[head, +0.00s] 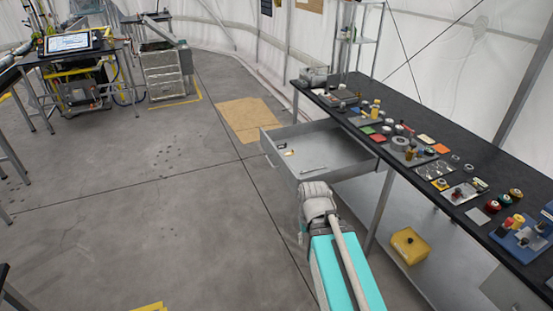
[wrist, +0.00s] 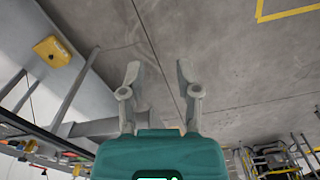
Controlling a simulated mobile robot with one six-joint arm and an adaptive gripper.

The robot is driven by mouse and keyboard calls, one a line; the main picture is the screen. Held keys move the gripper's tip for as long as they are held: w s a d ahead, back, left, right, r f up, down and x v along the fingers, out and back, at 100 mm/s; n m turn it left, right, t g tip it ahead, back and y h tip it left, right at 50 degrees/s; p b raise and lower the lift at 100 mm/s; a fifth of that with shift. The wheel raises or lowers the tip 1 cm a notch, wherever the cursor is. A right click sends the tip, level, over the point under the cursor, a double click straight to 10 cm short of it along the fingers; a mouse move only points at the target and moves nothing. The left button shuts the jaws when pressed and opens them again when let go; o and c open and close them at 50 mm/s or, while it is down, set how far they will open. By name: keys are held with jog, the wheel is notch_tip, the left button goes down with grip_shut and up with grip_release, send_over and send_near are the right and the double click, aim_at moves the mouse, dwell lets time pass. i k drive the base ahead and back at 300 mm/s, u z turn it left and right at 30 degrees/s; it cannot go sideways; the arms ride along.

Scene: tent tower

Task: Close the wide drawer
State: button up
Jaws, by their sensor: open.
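The wide drawer (head: 345,170) is a shallow grey drawer under the black-topped table, pulled well out to the left. A few small items lie inside it, one of them yellowish. My arm reaches up from the bottom of the head view, its wrist end just in front of the drawer's near corner. In the wrist view my gripper (wrist: 157,72) is open and empty, its two grey fingers apart over bare floor. My gripper's fingers cannot be made out in the head view. A grey shape beside the left finger may be part of the drawer; I cannot tell.
The black table (head: 455,160) carries many small parts and trays. A yellow bin (head: 410,245) sits on its lower shelf, and also shows in the wrist view (wrist: 52,51). A tan mat (head: 250,118) lies beyond the drawer.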

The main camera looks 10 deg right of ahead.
aim_at(315, 143)
jog(key=k, duration=0.65)
jog(key=u, duration=0.45)
jog(key=i, duration=1.8)
jog(key=z, duration=0.55)
